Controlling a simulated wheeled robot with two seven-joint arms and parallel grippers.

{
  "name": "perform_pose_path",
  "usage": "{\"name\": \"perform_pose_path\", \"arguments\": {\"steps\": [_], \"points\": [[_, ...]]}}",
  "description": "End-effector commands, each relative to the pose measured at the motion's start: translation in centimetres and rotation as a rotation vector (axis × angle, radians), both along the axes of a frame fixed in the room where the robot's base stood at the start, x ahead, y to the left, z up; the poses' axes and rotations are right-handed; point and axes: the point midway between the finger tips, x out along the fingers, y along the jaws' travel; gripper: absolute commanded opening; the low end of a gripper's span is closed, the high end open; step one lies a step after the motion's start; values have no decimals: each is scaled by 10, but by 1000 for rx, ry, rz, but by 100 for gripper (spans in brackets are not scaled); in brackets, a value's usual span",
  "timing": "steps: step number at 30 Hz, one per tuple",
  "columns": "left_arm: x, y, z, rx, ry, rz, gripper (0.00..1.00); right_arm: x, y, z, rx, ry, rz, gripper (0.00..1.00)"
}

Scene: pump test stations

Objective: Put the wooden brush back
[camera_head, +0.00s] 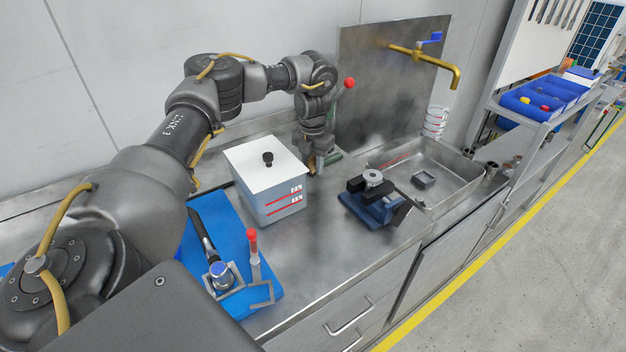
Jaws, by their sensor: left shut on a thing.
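My left arm reaches in from the left across the bench, and my left gripper (316,158) points down behind the right rear corner of a white-lidded box. It is shut on a small brown wooden piece (311,165), which looks like the wooden brush. Most of the brush is hidden by the gripper and the box, so I cannot tell whether it touches the bench. My right gripper is not in view.
The white-lidded box (266,177) stands close in front of the gripper. A blue vise (372,209), a steel sink (446,177) under a brass tap (425,58), and a blue mat (199,277) with tools are nearby.

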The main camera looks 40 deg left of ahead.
Motion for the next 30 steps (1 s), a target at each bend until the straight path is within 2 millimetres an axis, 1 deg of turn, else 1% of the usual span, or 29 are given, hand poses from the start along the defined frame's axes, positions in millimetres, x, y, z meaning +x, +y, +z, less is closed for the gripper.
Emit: {"name": "perform_pose_path", "arguments": {"steps": [3, 8, 10, 15, 18, 25, 29, 30], "points": [[0, 0, -10, 0, 0, 0, 7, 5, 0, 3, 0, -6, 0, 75], [1, 0, -13, -1, -2, -1, 7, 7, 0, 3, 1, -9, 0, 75], [0, 0, -18, 0, 0, -1, 7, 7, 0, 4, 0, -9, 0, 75], [-1, 0, -40, 1, 2, -1, 7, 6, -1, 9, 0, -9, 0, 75], [0, 0, -49, 0, 0, -1, 7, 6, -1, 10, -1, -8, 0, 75], [0, 0, -50, -1, -2, -1, 7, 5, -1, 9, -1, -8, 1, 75], [0, 0, -54, -1, -1, -1, 7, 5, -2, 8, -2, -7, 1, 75], [0, 0, -53, -1, -2, -2, 33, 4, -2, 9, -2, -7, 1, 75]]}}
